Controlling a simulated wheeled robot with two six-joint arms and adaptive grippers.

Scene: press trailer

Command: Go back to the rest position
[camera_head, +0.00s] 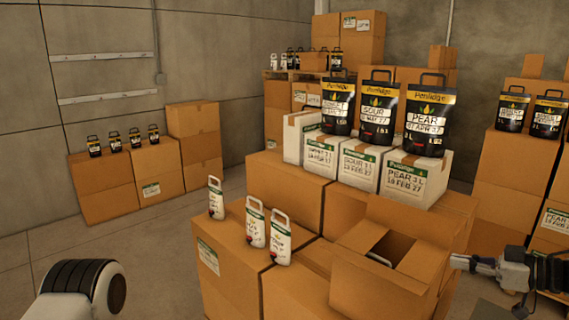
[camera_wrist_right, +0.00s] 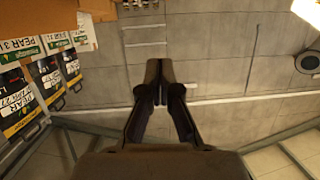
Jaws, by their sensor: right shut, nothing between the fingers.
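My right gripper (camera_head: 462,262) comes in from the right edge in the head view, at the right side of an open cardboard box (camera_head: 370,288) and apart from the black pouches. In the right wrist view my right gripper (camera_wrist_right: 158,72) has its fingers together with nothing between them. Of my left arm only a rounded white and black link shows at the lower left of the head view; its gripper is out of the picture.
The open box holds something with a white handle (camera_head: 378,259). Three white pouches (camera_head: 254,228) stand on a carton left of it. Black pouches (camera_head: 376,112) stand on white labelled boxes (camera_head: 410,182) behind. Bare floor (camera_head: 150,250) lies at the left.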

